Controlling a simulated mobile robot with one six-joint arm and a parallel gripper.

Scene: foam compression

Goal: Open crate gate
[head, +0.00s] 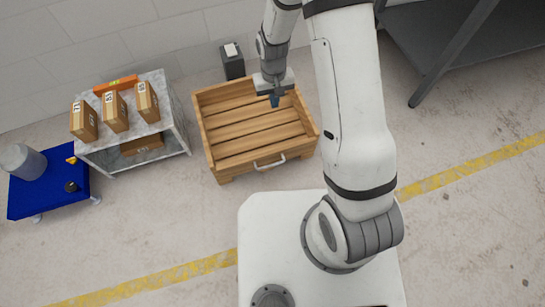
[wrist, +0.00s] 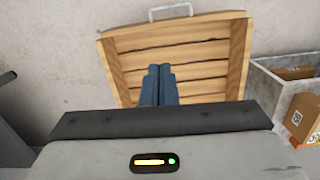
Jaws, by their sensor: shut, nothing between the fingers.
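The wooden crate (head: 205,135) stands on the floor, with slats across its inside. A pale metal handle (head: 268,163) sits on its near side in the head view. In the wrist view the crate (wrist: 238,55) fills the middle, and the handle (wrist: 170,12) is at its top edge. My gripper (head: 275,101) is over the crate's far part, away from the handle. In the wrist view the blue fingers of my gripper (wrist: 159,70) are together, with nothing between them. The crate looks empty; its far wall is partly hidden by my arm.
A grey shelf (head: 165,85) with several cardboard boxes stands left of the crate. A blue cart (head: 50,195) with a grey container is farther left. A dark bin (head: 232,66) stands behind the crate, and a dark table (head: 455,45) is at the right. Floor in front is clear.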

